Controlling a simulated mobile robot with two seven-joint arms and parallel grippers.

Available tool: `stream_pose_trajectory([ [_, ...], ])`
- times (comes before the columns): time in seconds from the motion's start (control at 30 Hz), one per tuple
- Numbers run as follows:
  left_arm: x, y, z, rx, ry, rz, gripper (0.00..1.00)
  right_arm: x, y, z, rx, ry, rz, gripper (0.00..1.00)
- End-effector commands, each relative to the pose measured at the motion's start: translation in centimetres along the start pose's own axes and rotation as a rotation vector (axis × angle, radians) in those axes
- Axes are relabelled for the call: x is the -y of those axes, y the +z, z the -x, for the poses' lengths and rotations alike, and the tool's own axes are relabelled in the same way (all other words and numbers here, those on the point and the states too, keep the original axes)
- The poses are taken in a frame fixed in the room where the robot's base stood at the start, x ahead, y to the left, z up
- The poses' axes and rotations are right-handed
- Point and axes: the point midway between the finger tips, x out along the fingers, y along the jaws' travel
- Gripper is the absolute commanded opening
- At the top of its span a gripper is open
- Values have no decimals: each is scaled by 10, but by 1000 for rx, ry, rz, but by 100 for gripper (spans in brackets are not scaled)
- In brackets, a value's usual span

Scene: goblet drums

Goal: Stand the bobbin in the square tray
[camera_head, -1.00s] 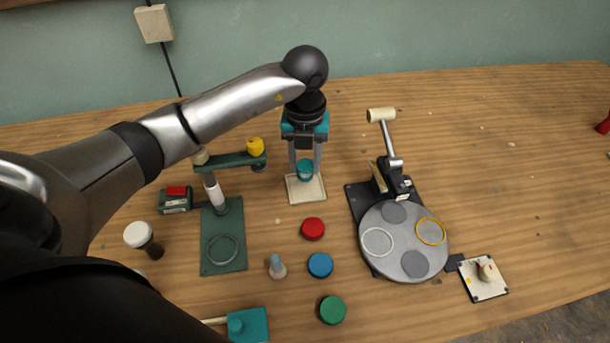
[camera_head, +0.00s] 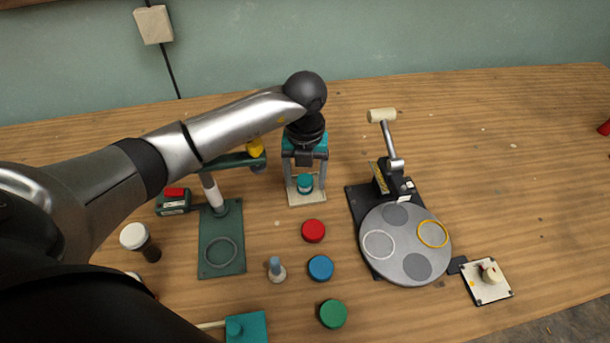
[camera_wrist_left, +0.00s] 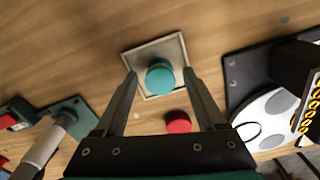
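The teal bobbin (camera_head: 305,183) stands upright, as far as I can see, in the pale square tray (camera_head: 307,201). In the left wrist view the bobbin (camera_wrist_left: 160,77) appears from above, inside the rim of the tray (camera_wrist_left: 155,46). My left gripper (camera_head: 305,184) points down over the tray, its fingers on either side of the bobbin. In the left wrist view the gripper (camera_wrist_left: 159,73) is open, with a gap between each finger and the bobbin. The bobbin's base is partly hidden. My right gripper is not in view.
Red (camera_head: 313,231), blue (camera_head: 320,268) and green (camera_head: 333,313) discs lie in front of the tray. A green stand (camera_head: 222,240) with a yellow-tipped arm is at left. A grey turntable (camera_head: 404,243) with a lever is at right.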

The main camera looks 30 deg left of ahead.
Motion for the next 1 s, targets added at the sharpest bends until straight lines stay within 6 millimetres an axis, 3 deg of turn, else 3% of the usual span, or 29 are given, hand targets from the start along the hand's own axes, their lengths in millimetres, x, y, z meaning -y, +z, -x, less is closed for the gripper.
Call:
stream_pose_trajectory([
  [0.33, 0, 1, 11, 2, -1, -1, 72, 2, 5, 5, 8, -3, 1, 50],
  [0.73, 0, 1, 94, 4, -2, 0, 72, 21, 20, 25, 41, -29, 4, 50],
  [1.0, 0, 0, 122, 1, -1, 0, 72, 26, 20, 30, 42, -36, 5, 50],
])
